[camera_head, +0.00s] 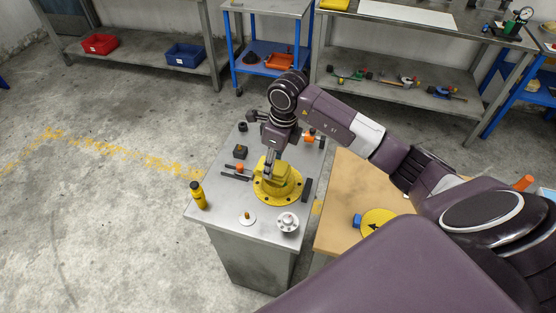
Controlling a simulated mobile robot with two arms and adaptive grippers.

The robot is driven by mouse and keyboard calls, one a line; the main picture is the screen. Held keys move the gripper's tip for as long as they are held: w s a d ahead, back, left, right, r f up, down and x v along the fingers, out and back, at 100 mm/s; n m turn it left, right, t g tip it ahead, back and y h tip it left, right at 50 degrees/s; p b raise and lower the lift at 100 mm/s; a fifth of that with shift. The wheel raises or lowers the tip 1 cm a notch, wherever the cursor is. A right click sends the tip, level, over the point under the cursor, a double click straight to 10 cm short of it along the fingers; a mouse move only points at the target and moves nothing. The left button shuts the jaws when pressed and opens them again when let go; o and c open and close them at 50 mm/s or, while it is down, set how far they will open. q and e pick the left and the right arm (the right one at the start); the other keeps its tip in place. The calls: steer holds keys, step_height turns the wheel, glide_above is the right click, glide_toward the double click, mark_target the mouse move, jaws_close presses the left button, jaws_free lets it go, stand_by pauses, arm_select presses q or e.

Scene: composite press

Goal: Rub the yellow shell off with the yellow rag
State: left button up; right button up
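The yellow shell (290,184), a domed part with a wide round flange, stands on the metal work table (228,216). The arm coming in from the right is my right arm. Its gripper (268,172) points down at the left side of the shell, touching it or very close. Its fingers are small and partly lost against the yellow, so I cannot tell whether they are open or shut. No yellow rag can be told apart from the shell at the gripper. A folded yellow thing (334,4) lies on the back bench, cut by the top edge. My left gripper is out of view.
A yellow bottle (198,196), a white disc with a small peg (247,218) and a white round fitting (288,222) stand along the table's front. Black blocks and orange-knobbed clamps (239,170) surround the shell. A tan table (345,205) adjoins at right. Floor at left is clear.

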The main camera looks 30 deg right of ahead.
steer(key=shift+f, duration=0.1)
steer(key=shift+s+d+b, duration=0.2)
steer(key=shift+d+b, duration=0.45)
steer(key=shift+d, duration=1.4)
step_height(320, 180, up, 7)
steer(key=p, duration=0.4)
